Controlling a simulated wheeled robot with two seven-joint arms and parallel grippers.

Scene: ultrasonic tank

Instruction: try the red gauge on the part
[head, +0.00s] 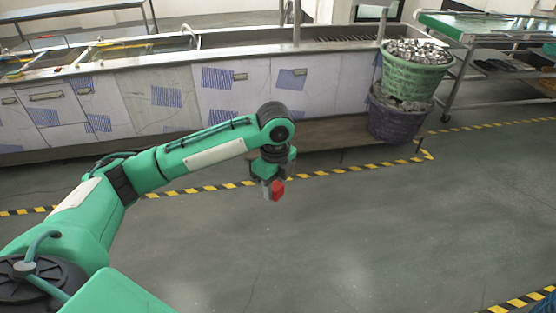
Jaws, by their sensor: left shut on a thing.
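My left arm reaches in from the left, and its gripper (272,186) points down over the open floor. It is shut on a small red thing (278,190), which looks like the red gauge. Much of the red thing is hidden by the fingers, and its shape is too small to tell. No part that I can clearly pick out as the one for the gauge shows in the head view. My right gripper is not in view.
A long tank bench (160,100) with panelled front runs along the back. A green basket of metal pieces (412,75) stands on a purple basket (395,120) at the right. A green-topped table (490,27) is behind. The grey floor (380,240) is clear.

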